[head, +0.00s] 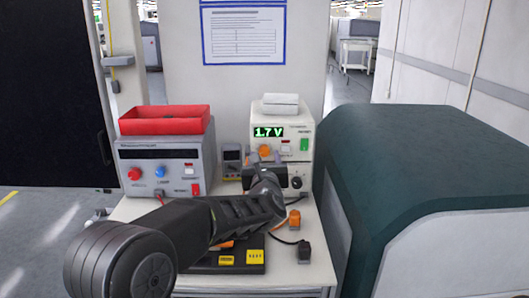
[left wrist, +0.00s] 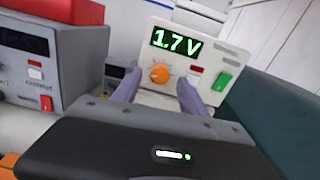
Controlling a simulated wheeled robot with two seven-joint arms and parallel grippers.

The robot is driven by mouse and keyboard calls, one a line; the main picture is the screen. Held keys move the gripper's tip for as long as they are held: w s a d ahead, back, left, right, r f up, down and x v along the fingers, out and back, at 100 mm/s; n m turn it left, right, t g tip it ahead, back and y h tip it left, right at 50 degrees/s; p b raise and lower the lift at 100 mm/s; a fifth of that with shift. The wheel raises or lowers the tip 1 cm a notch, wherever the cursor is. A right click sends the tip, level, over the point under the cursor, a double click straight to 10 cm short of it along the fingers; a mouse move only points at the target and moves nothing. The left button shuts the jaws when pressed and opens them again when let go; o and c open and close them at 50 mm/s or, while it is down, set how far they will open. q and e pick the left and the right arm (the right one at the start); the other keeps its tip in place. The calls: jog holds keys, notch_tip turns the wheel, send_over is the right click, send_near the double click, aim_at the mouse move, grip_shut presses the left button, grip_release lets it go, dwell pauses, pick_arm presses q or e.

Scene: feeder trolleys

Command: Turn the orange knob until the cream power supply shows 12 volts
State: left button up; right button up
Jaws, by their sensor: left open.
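The cream power supply (head: 297,133) stands at the back of the trolley top, and its green display (left wrist: 177,43) reads 1.7 V. The orange knob (head: 264,151) is on its front, below the display. In the left wrist view the knob (left wrist: 160,73) shows between and beyond my two fingertips, with a white mark on its face. My left gripper (head: 264,168) is open, pointing at the knob from the front. I cannot tell whether the fingers touch it. My right gripper is not in view.
A grey instrument (head: 182,153) with red and blue knobs stands left, a red tray (head: 165,121) on top. A small meter (head: 232,158) stands between the units. A dark green-topped cabinet (head: 420,150) closes off the right. Orange and black connectors lie on the trolley top (head: 313,268).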

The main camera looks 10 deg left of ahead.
aim_at(264, 151)
pick_arm(q)
jog(key=shift+x, duration=1.15)
grip_shut()
